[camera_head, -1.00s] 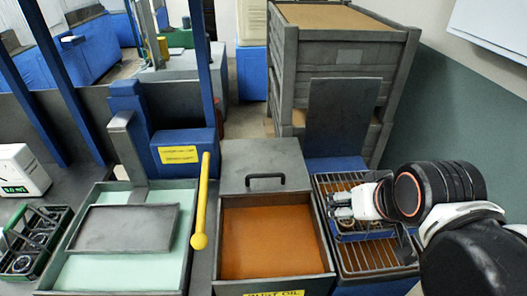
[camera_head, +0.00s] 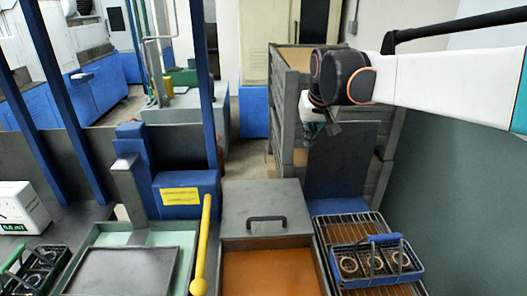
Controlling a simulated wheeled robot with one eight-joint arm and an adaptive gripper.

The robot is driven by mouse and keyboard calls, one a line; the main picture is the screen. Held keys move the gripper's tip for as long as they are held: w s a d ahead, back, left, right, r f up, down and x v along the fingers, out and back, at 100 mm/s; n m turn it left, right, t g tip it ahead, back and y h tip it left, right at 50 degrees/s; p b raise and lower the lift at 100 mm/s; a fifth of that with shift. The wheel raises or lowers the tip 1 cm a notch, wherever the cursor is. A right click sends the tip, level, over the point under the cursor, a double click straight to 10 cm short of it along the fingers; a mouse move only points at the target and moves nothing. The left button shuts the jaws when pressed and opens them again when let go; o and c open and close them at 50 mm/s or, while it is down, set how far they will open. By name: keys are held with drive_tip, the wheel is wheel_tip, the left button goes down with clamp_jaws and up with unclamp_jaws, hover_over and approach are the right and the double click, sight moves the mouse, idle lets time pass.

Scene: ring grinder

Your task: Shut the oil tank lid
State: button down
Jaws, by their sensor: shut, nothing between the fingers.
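The oil tank (camera_head: 228,275) is a grey box at the bottom centre, with orange-brown oil showing in its open front part. Its grey flat lid (camera_head: 290,196), with a black bar handle (camera_head: 265,219), sits at the back of the tank, behind the open oil. My gripper (camera_head: 331,127) is up in the air at the upper right, behind and to the right of the lid, well apart from it. It points down, is shut and looks empty; my wrist partly hides it.
A blue basket with several rings (camera_head: 375,264) stands on a wire rack (camera_head: 335,240) right of the tank. A dark upright plate (camera_head: 343,158) rises behind the rack. A yellow lever (camera_head: 203,240) stands left of the tank. Grey crates (camera_head: 288,120) are behind.

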sight(275, 227)
drive_tip(key=w+a+f, duration=0.2)
drive_tip(key=w+f, duration=0.2)
drive_tip(key=w, duration=0.3)
drive_tip(key=w+a+f+g+p, duration=0.1)
drive_tip(key=w+a+f, duration=0.2)
drive_tip(key=w+f, duration=0.35)
drive_tip(key=w+a+f, duration=0.2)
drive_tip(key=w+f, duration=0.1)
drive_tip(key=w, duration=0.6)
drive_tip(key=w+a+f+b, duration=0.1)
drive_tip(key=f, duration=0.7)
drive_tip(key=w+a+f+b, duration=0.1)
drive_tip(key=w+a+f, duration=0.1)
drive_tip(key=f, duration=0.7)
drive_tip(key=shift+w+g+b, duration=0.15)
drive_tip(key=shift+g+b, duration=0.25)
drive_tip(key=shift+f, duration=0.1)
drive_tip(key=s, duration=1)
drive_tip(key=s+b, duration=0.1)
drive_tip(key=s, duration=0.8)
drive_tip(key=s+d, duration=0.1)
drive_tip(key=s, duration=0.9)
drive_tip(key=shift+s, duration=0.35)
